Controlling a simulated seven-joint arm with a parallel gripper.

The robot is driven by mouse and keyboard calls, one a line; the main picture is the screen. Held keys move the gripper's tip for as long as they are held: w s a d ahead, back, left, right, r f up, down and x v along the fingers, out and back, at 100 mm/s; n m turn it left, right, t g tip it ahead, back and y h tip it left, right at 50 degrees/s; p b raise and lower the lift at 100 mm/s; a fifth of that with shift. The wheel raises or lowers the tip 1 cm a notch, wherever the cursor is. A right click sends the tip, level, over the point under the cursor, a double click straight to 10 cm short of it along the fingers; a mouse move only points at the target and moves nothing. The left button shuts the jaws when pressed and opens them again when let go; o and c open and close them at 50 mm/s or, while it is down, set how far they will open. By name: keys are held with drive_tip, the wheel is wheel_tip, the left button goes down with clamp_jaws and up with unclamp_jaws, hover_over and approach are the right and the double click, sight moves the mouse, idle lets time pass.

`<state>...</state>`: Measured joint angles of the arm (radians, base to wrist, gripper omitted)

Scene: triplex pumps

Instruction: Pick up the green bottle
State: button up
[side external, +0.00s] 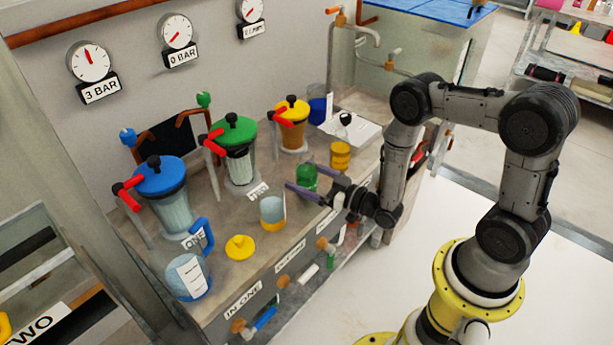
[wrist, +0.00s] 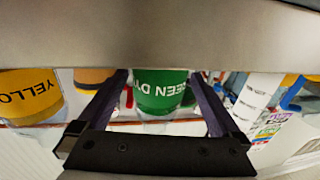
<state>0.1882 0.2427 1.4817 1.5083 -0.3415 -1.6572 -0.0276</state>
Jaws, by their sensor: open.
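The green bottle (side external: 306,178) stands on the workbench in the side view, right of the filter with the green lid. In the wrist view the green bottle (wrist: 162,92) shows upside down with white lettering, partly cut off by a grey surface at the top. My gripper (side external: 300,193) is open, its two purple fingers reaching left toward the bottle. In the wrist view the fingers (wrist: 163,97) lie to the left and right of the bottle. I cannot tell whether they touch it.
A yellow can (side external: 340,155) stands close behind the bottle. A clear jug (side external: 188,277) is at the left corner. Pumps with blue (side external: 160,176), green (side external: 233,131) and yellow (side external: 291,109) lids line the back.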

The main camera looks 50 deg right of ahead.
drive_tip(key=shift+w+a, duration=0.2)
drive_tip(key=shift+w, duration=1.3)
drive_tip(key=shift+c, duration=0.3)
drive_tip(key=c, duration=1.4)
clamp_jaws()
drive_tip(key=shift+r, duration=0.2)
